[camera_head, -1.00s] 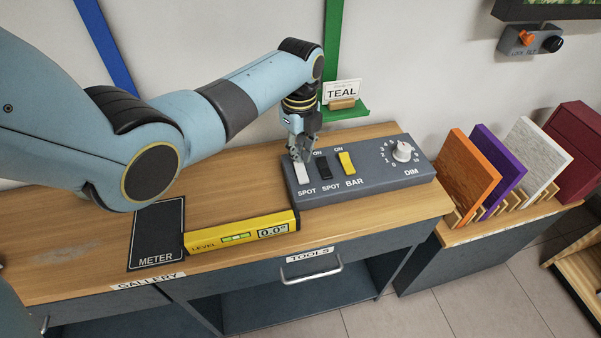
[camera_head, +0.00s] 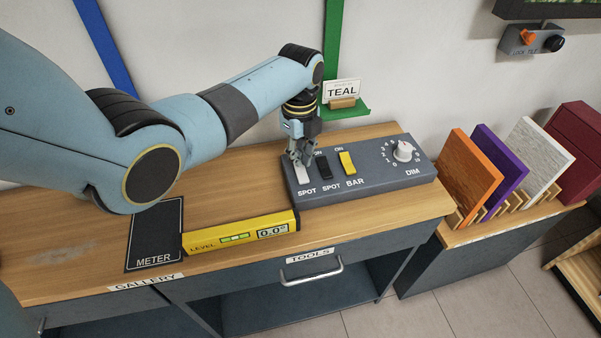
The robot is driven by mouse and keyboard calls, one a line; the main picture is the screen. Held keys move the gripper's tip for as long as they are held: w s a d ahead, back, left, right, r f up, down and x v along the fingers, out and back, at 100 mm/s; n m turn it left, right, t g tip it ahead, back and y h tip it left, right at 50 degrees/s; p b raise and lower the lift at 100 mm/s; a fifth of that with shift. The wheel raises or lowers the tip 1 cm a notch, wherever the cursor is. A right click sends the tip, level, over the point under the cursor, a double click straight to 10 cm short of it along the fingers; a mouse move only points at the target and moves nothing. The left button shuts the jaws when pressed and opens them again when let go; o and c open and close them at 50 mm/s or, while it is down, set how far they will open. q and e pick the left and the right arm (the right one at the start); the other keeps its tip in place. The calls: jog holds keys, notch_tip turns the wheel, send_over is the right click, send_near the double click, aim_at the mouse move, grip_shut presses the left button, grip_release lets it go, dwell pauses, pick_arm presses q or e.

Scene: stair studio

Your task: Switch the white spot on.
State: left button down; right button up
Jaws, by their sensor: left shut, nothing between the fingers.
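The grey switch box (camera_head: 375,180) stands on the wooden bench. Its white spot switch (camera_head: 302,175) is at the left end, a black spot switch (camera_head: 322,167) is beside it, and a yellow bar switch (camera_head: 347,163) is to the right of that. My left gripper (camera_head: 301,160) is shut and empty, pointing down at the far end of the white switch and hiding that end. I cannot tell whether the fingertips touch it, or which way the white switch is tipped. My right gripper is not in view.
A yellow level (camera_head: 210,241) lies in front of the box on the left, beside the black meter mat (camera_head: 150,250). The dim knob (camera_head: 403,151) is at the box's right. A TEAL card (camera_head: 342,91) stands behind. Coloured panels (camera_head: 468,170) stand at right.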

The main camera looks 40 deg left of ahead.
pick_arm(q)
jog(key=shift+f+b, duration=0.35)
jog(key=shift+f, duration=0.2)
notch_tip(320, 180, up, 7)
jog(key=p, duration=0.7)
jog(key=shift+r+p, duration=0.1)
jog(key=shift+p, duration=0.3)
dwell(0.4)
